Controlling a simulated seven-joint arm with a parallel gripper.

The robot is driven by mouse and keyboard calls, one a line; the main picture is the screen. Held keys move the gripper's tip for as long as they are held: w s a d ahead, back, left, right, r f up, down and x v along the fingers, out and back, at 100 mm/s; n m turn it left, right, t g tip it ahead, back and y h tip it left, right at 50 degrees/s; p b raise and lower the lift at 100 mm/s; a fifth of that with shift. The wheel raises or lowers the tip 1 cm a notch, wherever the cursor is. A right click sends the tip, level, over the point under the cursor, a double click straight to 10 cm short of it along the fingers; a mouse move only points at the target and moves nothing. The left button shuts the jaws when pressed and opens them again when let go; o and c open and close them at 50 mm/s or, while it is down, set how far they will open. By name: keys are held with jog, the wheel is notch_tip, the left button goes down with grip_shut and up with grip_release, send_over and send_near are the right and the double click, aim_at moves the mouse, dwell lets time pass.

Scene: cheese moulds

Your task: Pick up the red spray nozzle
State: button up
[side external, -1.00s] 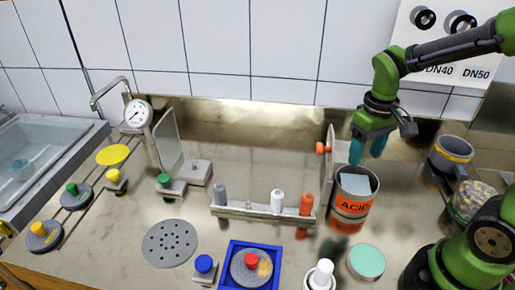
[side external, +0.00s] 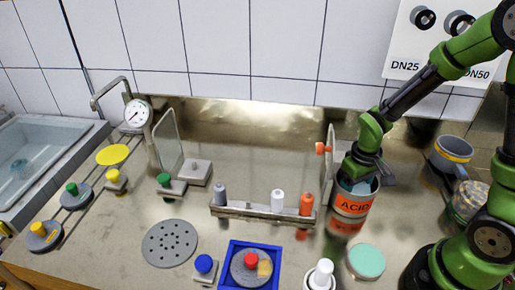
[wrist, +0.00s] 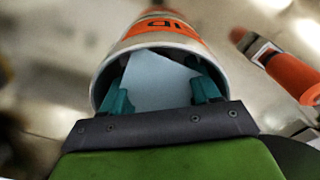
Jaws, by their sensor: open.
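The red spray nozzle, which I take to be the orange-red one (side external: 306,204), stands upright at the right end of a metal rack (side external: 247,211). An orange-red piece like it (wrist: 292,75) shows at the right of the wrist view. My gripper (wrist: 162,95) is to the right of the nozzle, with its teal fingers down inside the can marked ACID (side external: 352,205). The fingers are apart, one on each side of a pale sheet or block (wrist: 158,88) in the can. I cannot tell whether they touch it. In the side view the fingertips are hidden.
A grey nozzle (side external: 220,195) and a white one (side external: 277,201) share the rack. An orange knob on an upright plate (side external: 323,149) stands behind the can. A grey mug (side external: 452,157) is at the right. The counter behind the rack is clear.

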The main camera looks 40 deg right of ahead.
jog(key=shift+c, duration=0.2)
jog(key=shift+r, duration=0.1)
grip_shut()
